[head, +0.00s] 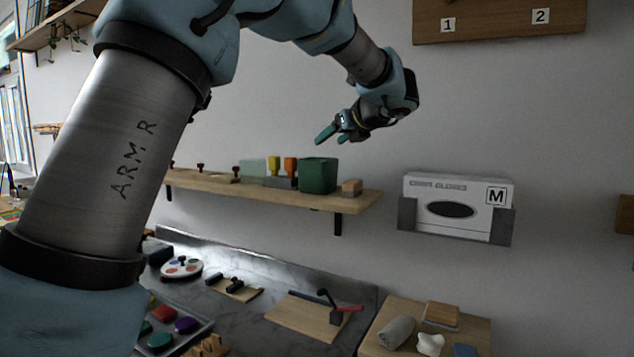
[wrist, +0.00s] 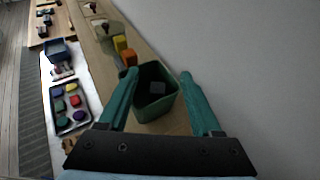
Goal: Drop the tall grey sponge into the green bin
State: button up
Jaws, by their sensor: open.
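The green bin (head: 318,176) stands on the wall shelf, toward its right end. In the wrist view the green bin (wrist: 171,101) is between and beyond my fingers, its open top facing me. A grey block (wrist: 157,88) lies inside the bin and looks like the grey sponge; only its end face shows, so its height cannot be told. My gripper (head: 331,134) is above the bin with its fingers pointing down and left. In the wrist view my gripper (wrist: 159,73) has its fingers wide apart with nothing between them.
Left of the bin on the shelf (head: 215,187) stand a yellow block (head: 274,165) and an orange block (head: 291,166). A tan block (head: 351,187) sits to its right. A white glove box (head: 458,205) hangs on the wall at right. A workbench with paint and tools lies below.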

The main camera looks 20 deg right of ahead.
jog(key=b+v, duration=0.1)
jog(key=v, duration=0.5)
jog(key=shift+s, duration=0.3)
